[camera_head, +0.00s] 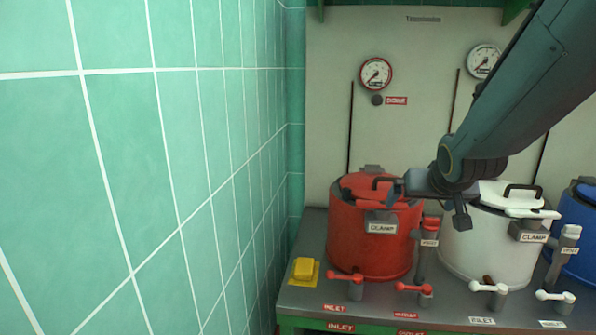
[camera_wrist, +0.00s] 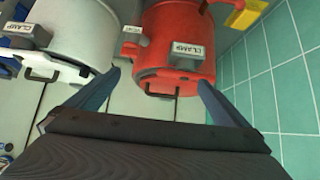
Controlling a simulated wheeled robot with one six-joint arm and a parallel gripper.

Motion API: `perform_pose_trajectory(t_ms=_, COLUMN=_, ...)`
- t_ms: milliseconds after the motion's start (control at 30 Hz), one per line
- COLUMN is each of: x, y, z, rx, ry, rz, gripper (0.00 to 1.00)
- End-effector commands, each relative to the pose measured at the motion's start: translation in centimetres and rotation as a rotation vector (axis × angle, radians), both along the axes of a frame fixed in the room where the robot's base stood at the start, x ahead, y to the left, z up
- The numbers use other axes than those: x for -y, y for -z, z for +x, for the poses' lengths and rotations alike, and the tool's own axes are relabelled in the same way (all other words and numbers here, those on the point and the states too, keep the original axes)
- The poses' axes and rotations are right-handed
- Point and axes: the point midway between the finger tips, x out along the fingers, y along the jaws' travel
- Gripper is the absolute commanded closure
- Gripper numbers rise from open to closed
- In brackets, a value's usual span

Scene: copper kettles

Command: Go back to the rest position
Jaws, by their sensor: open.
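My gripper (camera_wrist: 160,85) is open and empty, its two fingers spread apart in the wrist view. In the head view my gripper (camera_head: 425,192) is at the end of my dark arm, which comes in from the upper right. It is in front of the gap between the red kettle (camera_head: 368,240) and the white kettle (camera_head: 480,245). In the wrist view the red kettle (camera_wrist: 180,50) and its black lid handle lie beyond the open fingers. The white kettle (camera_wrist: 75,45) is to the left there. I cannot tell whether a finger touches the red kettle's lid handle.
A green tiled wall (camera_head: 150,170) stands close on the left. A blue kettle (camera_head: 577,225) is at the right edge. Inlet and outlet valves line the bench (camera_head: 310,250) front. A yellow block (camera_head: 304,269) sits at its left. Gauges (camera_head: 376,74) hang on the back panel.

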Motion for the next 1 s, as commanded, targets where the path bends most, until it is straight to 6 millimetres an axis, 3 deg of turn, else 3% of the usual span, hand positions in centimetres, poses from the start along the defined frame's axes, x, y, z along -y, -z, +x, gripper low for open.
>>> perform_pose_trajectory(t_ms=367, x=-2.4, y=3.6, z=-5.5, rx=-0.215, ry=-0.021, rz=0.015, gripper=0.0)
perform_pose_trajectory(t_ms=567, x=-4.7, y=5.9, z=-10.9, rx=-0.405, ry=-0.053, rz=0.029, gripper=0.0)
perform_pose_trajectory(t_ms=833, x=-8.3, y=8.1, z=-21.2, rx=-0.727, ry=-0.123, rz=0.061, gripper=0.0)
perform_pose_trajectory(t_ms=1000, x=-9.2, y=8.4, z=-24.2, rx=-0.82, ry=-0.144, rz=0.073, gripper=0.0)
